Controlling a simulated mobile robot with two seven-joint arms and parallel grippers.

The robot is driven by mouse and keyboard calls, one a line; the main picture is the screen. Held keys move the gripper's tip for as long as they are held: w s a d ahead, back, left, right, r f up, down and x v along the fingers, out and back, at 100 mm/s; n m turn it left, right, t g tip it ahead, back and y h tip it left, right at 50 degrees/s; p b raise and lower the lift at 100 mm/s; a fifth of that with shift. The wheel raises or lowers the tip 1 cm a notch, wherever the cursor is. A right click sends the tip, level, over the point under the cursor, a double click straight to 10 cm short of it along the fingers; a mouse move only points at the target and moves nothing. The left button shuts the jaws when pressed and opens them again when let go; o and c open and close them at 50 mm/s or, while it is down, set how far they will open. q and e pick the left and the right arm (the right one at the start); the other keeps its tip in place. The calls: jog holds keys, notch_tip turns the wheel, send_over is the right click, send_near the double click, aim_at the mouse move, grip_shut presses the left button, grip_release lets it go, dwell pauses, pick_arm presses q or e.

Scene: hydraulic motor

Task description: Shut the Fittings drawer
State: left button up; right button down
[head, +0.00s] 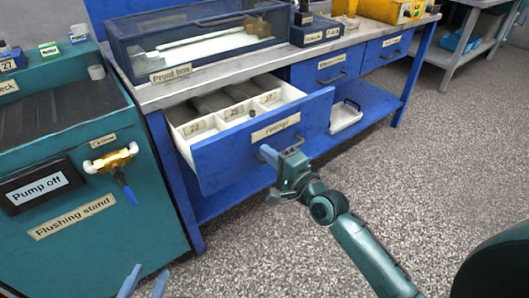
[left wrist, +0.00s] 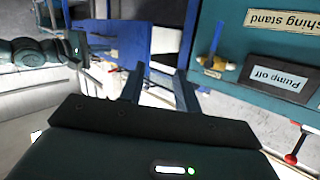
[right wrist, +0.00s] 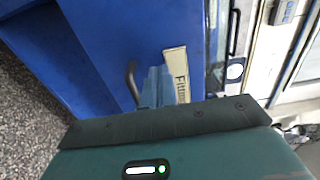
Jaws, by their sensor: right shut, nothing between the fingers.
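The Fittings drawer (head: 220,158) is pulled out from the blue bench, its compartments showing from above. Its blue front carries a "Fittings" label (head: 275,128), which also shows in the right wrist view (right wrist: 175,75). A dark handle (right wrist: 131,80) sits below the label. My right gripper (head: 266,154) is shut and empty, its tips at the drawer front under the label and beside the handle. I cannot tell whether they touch. My left gripper (head: 145,281) is open and empty, low at the picture's bottom; its spread fingers show in the left wrist view (left wrist: 160,88).
The teal flushing stand (head: 140,225) with a brass valve (head: 112,158) stands left of the drawer. A proof box (head: 190,50) sits on the bench top. Two other drawers (head: 335,68) to the right are shut. A white tray (head: 345,116) lies on the lower shelf. The floor in front is clear.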

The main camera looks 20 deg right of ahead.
pick_arm(q)
jog(key=shift+d, duration=0.1)
pick_arm(e)
jog(key=shift+x, duration=1)
jog(key=shift+w, duration=0.1)
